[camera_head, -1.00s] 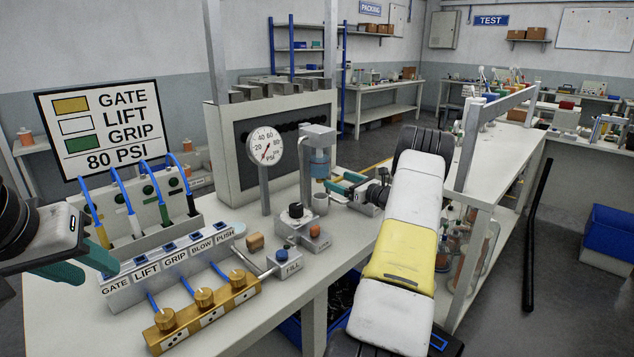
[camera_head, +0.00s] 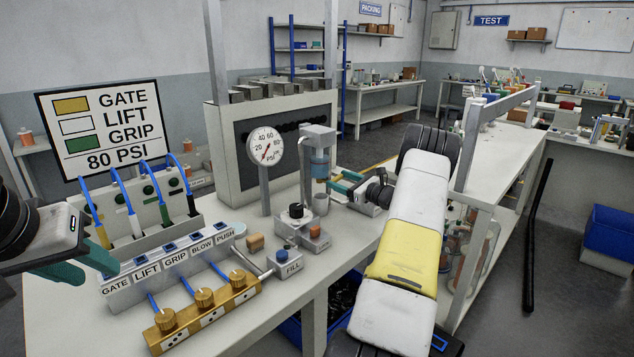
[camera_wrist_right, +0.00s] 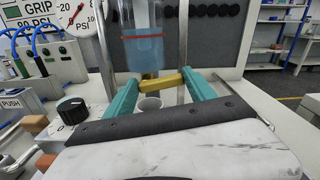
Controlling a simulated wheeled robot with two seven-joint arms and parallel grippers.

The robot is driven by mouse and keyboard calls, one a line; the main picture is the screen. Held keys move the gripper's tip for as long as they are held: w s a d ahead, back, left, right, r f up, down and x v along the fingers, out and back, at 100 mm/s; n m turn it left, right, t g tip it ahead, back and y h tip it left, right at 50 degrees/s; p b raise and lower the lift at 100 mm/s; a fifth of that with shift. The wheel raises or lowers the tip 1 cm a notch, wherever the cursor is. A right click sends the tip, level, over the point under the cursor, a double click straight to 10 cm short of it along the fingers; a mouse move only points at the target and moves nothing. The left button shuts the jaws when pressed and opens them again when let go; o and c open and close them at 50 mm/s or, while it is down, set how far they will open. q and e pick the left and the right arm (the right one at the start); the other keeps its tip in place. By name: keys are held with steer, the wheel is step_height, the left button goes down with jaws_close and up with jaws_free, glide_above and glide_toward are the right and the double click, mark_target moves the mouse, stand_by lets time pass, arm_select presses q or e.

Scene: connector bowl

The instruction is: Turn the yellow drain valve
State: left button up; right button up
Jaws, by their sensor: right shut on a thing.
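The yellow drain valve (camera_wrist_right: 163,82) shows in the right wrist view as a yellow bar under a clear cylinder of blue liquid (camera_wrist_right: 143,48). The cylinder also shows in the head view (camera_head: 320,168), where I cannot make out the valve. My right gripper (camera_wrist_right: 161,86) has its teal fingers on either side of the bar and is shut on it. In the head view my right gripper (camera_head: 345,183) is beside the cylinder stand. My left gripper (camera_head: 98,270) is at the left edge, its teal fingers apart and empty, near the labelled block.
A pale cup (camera_wrist_right: 150,103) stands under the valve. A pressure gauge (camera_head: 265,150) stands left of the cylinder. The labelled block (camera_head: 170,262), brass manifold (camera_head: 205,310) and FILL block (camera_head: 286,266) occupy the front of the bench. A small knob unit (camera_head: 298,226) is close to the cup.

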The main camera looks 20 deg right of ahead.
mark_target(327, 174)
steer(key=n, duration=0.3)
steer(key=a+r+n, duration=0.1)
steer(key=n, duration=0.5)
steer(key=shift+s+a+r+n, duration=0.25)
steer(key=shift+s+a+n, duration=0.1)
steer(key=shift+s+n, duration=0.05)
steer(key=shift+s+a+n, duration=0.1)
steer(key=shift+a+n, duration=0.1)
steer(key=shift+n, duration=0.55)
steer(key=shift+s+a+n, duration=0.1)
steer(key=shift+a+n, duration=0.05)
steer(key=shift+n, duration=0.6)
steer(key=o, duration=1.4)
steer(key=shift+v, duration=3.85)
